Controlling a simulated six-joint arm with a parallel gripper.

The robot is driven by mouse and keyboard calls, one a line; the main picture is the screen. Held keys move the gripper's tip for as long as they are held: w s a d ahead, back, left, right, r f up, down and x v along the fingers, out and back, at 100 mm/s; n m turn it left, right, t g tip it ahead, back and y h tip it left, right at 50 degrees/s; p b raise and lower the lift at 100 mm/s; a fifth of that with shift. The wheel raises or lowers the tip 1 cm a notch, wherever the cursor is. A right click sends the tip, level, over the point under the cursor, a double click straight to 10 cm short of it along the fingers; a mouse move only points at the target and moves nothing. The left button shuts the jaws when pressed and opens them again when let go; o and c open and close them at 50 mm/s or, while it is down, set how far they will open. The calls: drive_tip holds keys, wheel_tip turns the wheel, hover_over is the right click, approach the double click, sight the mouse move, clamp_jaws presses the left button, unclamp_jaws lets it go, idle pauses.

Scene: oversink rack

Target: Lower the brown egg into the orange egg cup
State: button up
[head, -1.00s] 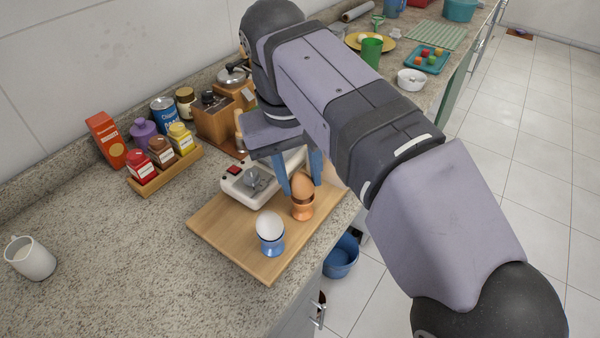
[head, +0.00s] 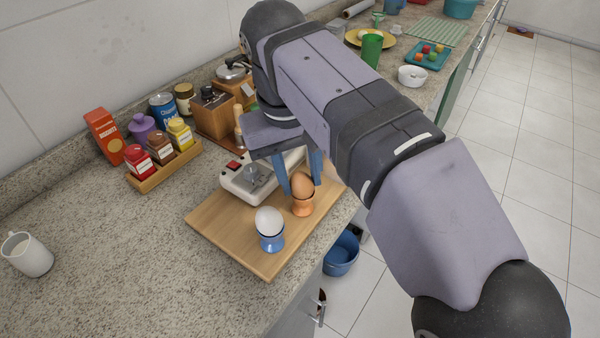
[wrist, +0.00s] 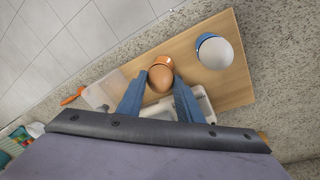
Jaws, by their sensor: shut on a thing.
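The brown egg (head: 302,184) is upright at the mouth of the orange egg cup (head: 302,207), in line with it. Its lower end meets the cup's rim in the head view; I cannot tell whether it rests fully in the cup. My gripper (head: 301,181) points down with its blue fingers on either side of the egg, shut on it. In the wrist view the egg (wrist: 160,77) sits between the fingertips (wrist: 160,82), and the orange cup (wrist: 162,61) shows just beyond it, partly hidden by the egg.
The cup stands on a wooden board (head: 225,228) near the counter's front edge. A white egg (head: 269,220) in a blue cup (head: 271,242) stands close by at the front left. A white appliance (head: 243,184) lies behind. A spice rack (head: 165,170) is at the left.

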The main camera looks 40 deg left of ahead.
sight(297, 182)
drive_tip(key=o, duration=1.1)
drive_tip(key=shift+r, duration=0.1)
drive_tip(key=shift+s+r+p, duration=0.2)
drive_tip(key=shift+r+p, duration=0.35)
drive_tip(key=shift+r, duration=0.65)
drive_tip(key=shift+s+r+p, duration=0.2)
drive_tip(key=shift+r+p, duration=0.3)
drive_tip(key=shift+r, duration=0.65)
drive_tip(key=shift+s+r+p, duration=0.2)
drive_tip(key=shift+r+p, duration=0.35)
drive_tip(key=shift+r, duration=0.65)
drive_tip(key=shift+w, duration=0.1)
